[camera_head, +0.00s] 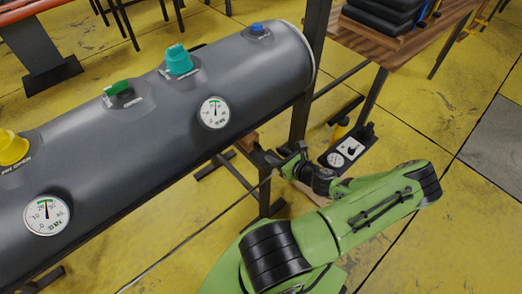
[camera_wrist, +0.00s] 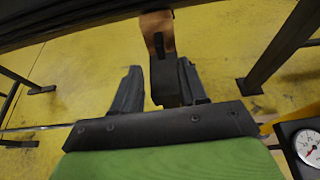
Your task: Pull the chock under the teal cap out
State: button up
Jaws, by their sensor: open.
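The teal cap (camera_head: 178,62) sits on top of the long dark grey tube in the head view. A wooden chock (camera_wrist: 153,24) shows under the tube's dark edge in the wrist view, with a dark part hanging down from it. A small bit of the wood (camera_head: 249,138) shows below the tube in the head view. My gripper (camera_wrist: 158,72) is open below the tube, with one finger on each side of a dark block (camera_wrist: 166,84) that seems joined to the chock. The block is closer to the right finger; whether they touch is unclear.
The tube (camera_head: 150,110) also bears yellow, green and blue caps and two gauges. Dark stand legs (camera_wrist: 285,48) rise to the right of my gripper. A black gauge box (camera_head: 345,152) stands on the floor at the right. A wooden table (camera_head: 395,42) stands behind.

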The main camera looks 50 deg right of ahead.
aim_at(260, 147)
jog(key=b+x, duration=0.2)
jog(key=x, duration=0.7)
jog(key=shift+f, duration=0.1)
grip_shut()
